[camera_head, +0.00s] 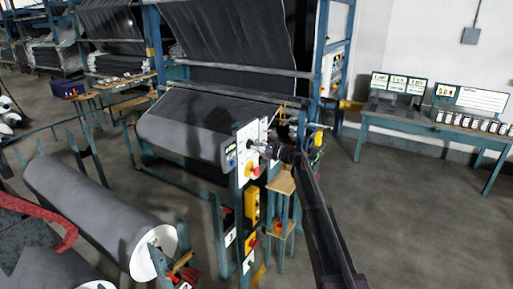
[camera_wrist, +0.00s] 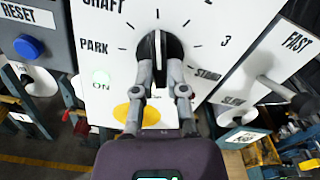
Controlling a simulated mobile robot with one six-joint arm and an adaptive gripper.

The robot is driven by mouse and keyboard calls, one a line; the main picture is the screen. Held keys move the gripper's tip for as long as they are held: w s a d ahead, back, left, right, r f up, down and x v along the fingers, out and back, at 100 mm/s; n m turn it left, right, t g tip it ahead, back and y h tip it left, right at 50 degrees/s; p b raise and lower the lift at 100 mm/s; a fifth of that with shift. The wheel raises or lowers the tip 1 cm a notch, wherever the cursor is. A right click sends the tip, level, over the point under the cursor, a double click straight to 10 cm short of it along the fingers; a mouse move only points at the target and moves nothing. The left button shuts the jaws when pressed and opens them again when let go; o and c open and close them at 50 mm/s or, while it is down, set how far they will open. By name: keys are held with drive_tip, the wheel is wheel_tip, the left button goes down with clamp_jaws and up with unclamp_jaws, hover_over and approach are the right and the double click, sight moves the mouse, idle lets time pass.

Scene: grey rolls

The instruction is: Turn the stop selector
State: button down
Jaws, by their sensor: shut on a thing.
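The selector (camera_wrist: 159,40) is a round black knob with a pale pointer bar, on a white panel (camera_wrist: 112,50). Its bar points nearly straight up in the wrist view, towards a tick between PARK at the left and 3 at the right. A partly cut-off label reading SHAFT is above. My gripper (camera_wrist: 160,70) has its two grey fingers on either side of the knob's lower part, shut on it. In the head view my gripper (camera_head: 268,152) reaches the white panel (camera_head: 243,134) from the right, and the knob is too small to make out.
A red button on yellow (camera_head: 252,170) sits below the selector. A blue RESET button (camera_wrist: 29,46) is at the left, and a FAST/SLOW lever (camera_wrist: 284,88) at the right. A grey roll (camera_head: 95,205) lies at left. Open floor lies right of my arm, before a table (camera_head: 425,130).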

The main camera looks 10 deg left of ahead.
drive_tip(key=shift+n, duration=7.9)
drive_tip(key=c, duration=0.7)
unclamp_jaws()
drive_tip(key=shift+d, duration=0.1)
